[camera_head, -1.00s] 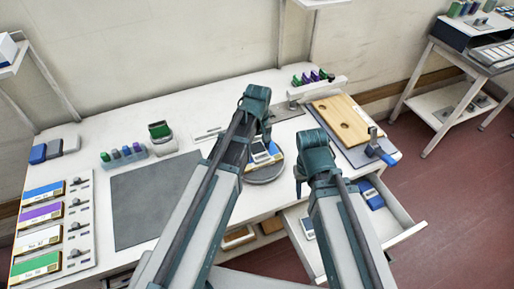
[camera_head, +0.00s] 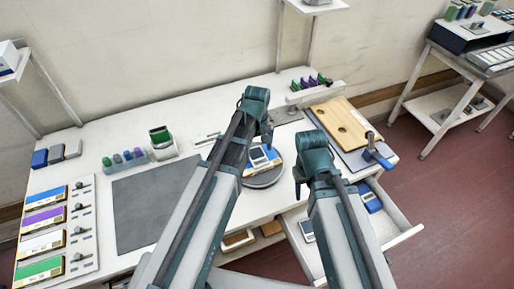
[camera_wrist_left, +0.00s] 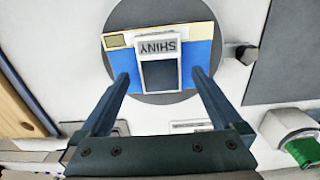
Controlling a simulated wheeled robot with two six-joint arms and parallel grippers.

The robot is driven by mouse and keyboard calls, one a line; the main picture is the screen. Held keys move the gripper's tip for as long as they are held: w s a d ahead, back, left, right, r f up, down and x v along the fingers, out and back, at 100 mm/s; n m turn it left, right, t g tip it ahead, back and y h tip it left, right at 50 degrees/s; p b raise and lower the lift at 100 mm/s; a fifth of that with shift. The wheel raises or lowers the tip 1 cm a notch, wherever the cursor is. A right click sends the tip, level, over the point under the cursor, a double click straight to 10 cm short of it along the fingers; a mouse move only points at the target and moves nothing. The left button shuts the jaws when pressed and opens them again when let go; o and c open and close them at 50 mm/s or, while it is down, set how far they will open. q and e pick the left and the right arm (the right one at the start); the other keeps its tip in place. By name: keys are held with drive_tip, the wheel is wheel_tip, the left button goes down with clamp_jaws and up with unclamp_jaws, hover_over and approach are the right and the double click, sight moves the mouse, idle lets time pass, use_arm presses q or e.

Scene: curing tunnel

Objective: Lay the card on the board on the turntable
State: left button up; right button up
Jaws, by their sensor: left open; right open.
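The round grey turntable (camera_head: 262,182) stands on the white bench. It carries a blue board (camera_wrist_left: 203,57) with a cream strip along one edge. The card (camera_wrist_left: 158,45), white with a dark grey patch and the word SHINY, lies on the board near its middle; the card also shows in the head view (camera_head: 262,156). My left gripper (camera_wrist_left: 160,76) is open, its two fingers apart on either side of the card with gaps between, over the board. My right gripper (camera_head: 298,188) is apart from the turntable, at the bench's front near the open drawer; its fingertips are hard to make out.
The open drawer (camera_head: 405,233) juts out at the front right, holding a blue item and a pale device. A wooden board (camera_head: 340,122) lies at the right. A grey mat (camera_head: 150,205) and several coloured cards on a rack (camera_head: 88,225) are at the left.

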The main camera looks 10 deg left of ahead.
sight(257, 155)
use_arm(q)
wheel_tip(257, 155, up, 10)
drive_tip(key=p, duration=0.9)
drive_tip(key=s+d+m, duration=0.3)
drive_tip(key=s+m, duration=0.2)
drive_tip(key=s, duration=0.2)
drive_tip(key=s+d+m+y, duration=0.1)
drive_tip(key=s+d+m, duration=0.2)
drive_tip(key=s+m, duration=0.2)
drive_tip(key=shift+s+m, duration=0.3)
drive_tip(key=shift+s, duration=0.8)
